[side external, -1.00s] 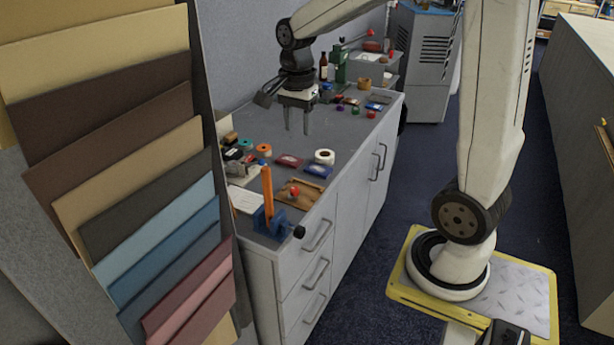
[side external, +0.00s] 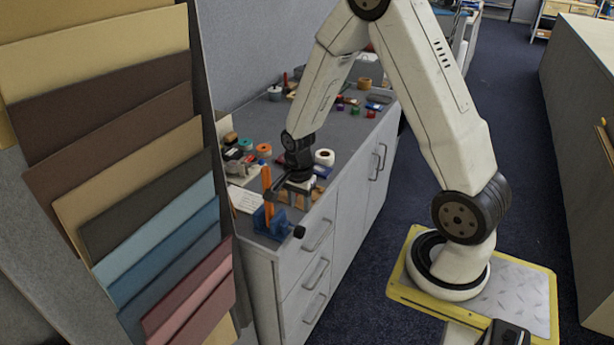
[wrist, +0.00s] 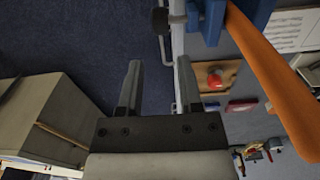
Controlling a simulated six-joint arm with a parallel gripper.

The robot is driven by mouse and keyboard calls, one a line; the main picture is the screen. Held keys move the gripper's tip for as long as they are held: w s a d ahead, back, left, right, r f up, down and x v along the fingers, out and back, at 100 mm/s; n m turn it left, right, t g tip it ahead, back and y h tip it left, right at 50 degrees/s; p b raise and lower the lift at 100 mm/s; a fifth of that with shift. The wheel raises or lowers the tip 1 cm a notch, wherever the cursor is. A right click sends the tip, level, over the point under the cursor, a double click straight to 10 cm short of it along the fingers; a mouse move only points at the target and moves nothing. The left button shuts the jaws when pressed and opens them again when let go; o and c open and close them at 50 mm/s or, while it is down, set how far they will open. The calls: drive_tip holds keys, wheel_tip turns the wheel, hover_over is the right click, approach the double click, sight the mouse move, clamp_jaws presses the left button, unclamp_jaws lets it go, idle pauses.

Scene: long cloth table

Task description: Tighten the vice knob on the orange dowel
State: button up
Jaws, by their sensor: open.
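The orange dowel (side external: 266,182) stands upright in the blue vice (side external: 267,224) at the near corner of the cabinet top. The vice's black knob (side external: 299,232) sticks out past the cabinet's front edge. My gripper (side external: 298,203) is open and empty, just above and behind the knob, apart from it. In the wrist view, the knob (wrist: 160,20) lies beyond my open fingertips (wrist: 160,66), roughly in line with the gap between them. The blue vice (wrist: 255,12) and the dowel (wrist: 268,80) show at the right there.
A wooden board (wrist: 228,68) with a red knob lies close to the vice. Tape rolls (side external: 324,157) and several small items crowd the cabinet top behind. A rack of coloured panels (side external: 120,180) stands at the left.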

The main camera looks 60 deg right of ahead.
sight(299, 228)
drive_tip(key=shift+f, duration=0.9)
drive_tip(key=shift+f, duration=0.1)
drive_tip(key=shift+f, duration=3.8)
clamp_jaws()
